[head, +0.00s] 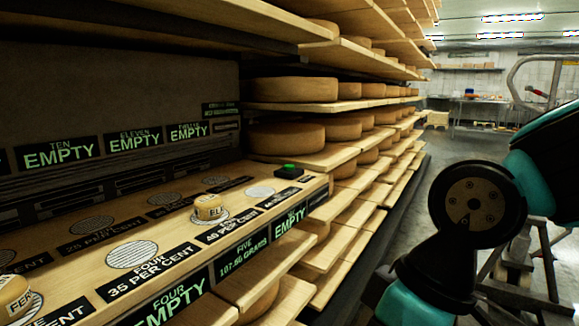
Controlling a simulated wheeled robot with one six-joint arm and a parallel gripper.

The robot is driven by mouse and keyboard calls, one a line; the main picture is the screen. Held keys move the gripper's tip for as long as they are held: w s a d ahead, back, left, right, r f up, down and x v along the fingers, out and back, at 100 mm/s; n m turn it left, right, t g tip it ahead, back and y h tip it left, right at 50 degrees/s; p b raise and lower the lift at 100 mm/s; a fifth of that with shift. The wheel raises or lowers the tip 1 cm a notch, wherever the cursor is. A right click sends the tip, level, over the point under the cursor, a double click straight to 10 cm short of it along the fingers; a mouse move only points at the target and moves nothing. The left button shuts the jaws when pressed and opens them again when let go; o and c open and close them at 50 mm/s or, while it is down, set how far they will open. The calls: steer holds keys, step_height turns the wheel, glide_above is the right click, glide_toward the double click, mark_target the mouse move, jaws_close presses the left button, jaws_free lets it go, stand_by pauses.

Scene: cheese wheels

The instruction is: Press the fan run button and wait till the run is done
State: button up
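A small black box with a green button (289,167) on top sits at the far right end of the wooden shelf board, just behind a pale round pad. It is the only button I see; any lettering on it is too small to read. Teal and black links of my arm fill the right side of the head view, well to the right of the button and apart from it. My gripper is out of view, so its state is hidden. No fan can be made out.
A small labelled cheese (209,207) sits on a round pad on the wooden board (170,231); another cheese (14,296) is at the left edge. Display five (243,256) reads about 107.5 grams; several others read EMPTY. Racks of cheese wheels (292,90) stand behind. The aisle at right has floor room.

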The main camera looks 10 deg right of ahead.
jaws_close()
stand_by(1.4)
